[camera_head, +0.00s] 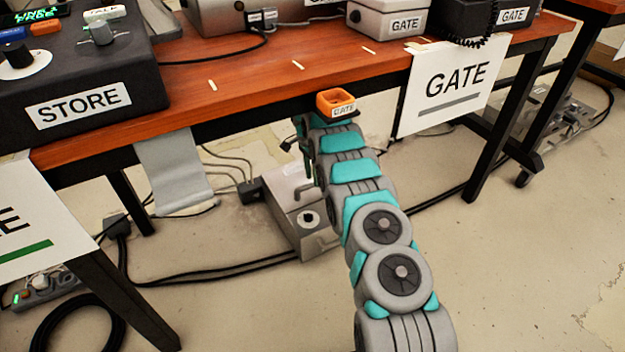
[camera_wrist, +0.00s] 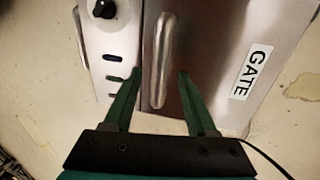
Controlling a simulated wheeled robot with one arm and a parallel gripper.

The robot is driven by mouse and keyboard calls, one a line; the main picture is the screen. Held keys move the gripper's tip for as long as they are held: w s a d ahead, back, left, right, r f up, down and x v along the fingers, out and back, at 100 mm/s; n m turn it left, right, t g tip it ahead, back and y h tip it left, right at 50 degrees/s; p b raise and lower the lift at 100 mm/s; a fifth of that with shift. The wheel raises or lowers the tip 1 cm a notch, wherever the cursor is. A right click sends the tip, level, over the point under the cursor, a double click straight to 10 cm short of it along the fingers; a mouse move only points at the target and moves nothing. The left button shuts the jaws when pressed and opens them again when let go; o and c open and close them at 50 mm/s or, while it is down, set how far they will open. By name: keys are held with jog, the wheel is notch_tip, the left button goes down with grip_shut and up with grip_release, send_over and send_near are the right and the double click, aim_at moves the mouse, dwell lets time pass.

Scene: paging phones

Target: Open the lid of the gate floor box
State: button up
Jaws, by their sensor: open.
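The gate floor box (camera_head: 309,223) is a grey metal box on the floor under the table, partly hidden behind my arm in the head view. In the wrist view, its lid (camera_wrist: 215,45) is a brushed metal plate with a GATE label (camera_wrist: 252,72) and appears shut. A bar handle (camera_wrist: 162,60) runs along the lid near the edge beside a panel (camera_wrist: 110,40) with a black knob and slots. My gripper (camera_wrist: 161,73) is open, one green finger on each side of the handle. I cannot tell whether either finger touches it.
The wooden table (camera_head: 240,80) overhangs the box, with an orange GATE holder (camera_head: 335,103) at its front edge close to my arm. A GATE sign (camera_head: 452,82) and a grey cloth-like strip (camera_head: 175,172) hang there. Black cables (camera_head: 240,272) cross the floor.

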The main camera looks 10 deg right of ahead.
jog(key=shift+s+f, duration=0.2)
jog(key=shift+f, duration=0.45)
jog(key=shift+c, duration=0.3)
grip_shut()
dwell(0.7)
